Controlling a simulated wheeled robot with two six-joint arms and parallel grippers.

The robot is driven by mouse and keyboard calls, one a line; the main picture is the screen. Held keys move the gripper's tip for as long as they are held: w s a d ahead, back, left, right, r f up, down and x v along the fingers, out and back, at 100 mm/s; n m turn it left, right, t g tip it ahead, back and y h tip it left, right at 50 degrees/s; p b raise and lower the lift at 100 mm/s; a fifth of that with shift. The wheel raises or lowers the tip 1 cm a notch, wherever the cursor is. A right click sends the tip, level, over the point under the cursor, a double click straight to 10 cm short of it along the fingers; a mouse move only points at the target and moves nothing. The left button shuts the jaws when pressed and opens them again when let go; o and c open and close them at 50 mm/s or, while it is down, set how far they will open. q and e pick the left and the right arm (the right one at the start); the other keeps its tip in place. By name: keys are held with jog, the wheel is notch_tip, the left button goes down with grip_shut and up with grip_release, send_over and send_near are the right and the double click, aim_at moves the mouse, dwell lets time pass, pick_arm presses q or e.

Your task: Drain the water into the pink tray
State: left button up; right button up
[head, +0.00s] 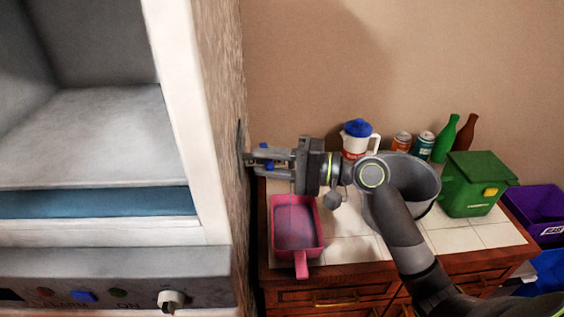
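The pink tray (274,243) sits on the white tiled counter top, close to the side of the large white machine (185,110). Its handle points toward me, and its inside looks grey; I cannot tell if that is water. My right gripper (257,162) is level, above and behind the tray, with its fingertips at a small dark fitting (240,142) on the machine's rough side panel. Its fingers are a little apart, with small blue parts at them. I cannot tell if they grip anything. My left gripper is out of view.
A white-and-red jug with a blue top (358,140), cans (401,143) and bottles (445,140) stand along the wall. A green bin (474,183) stands at right, with a purple bin (540,208) beyond.

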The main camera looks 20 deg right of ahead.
jog(key=shift+d, duration=0.1)
jog(key=b+v, duration=0.3)
jog(key=v, duration=1.4)
dwell(0.5)
jog(key=shift+d, duration=0.15)
dwell(1.2)
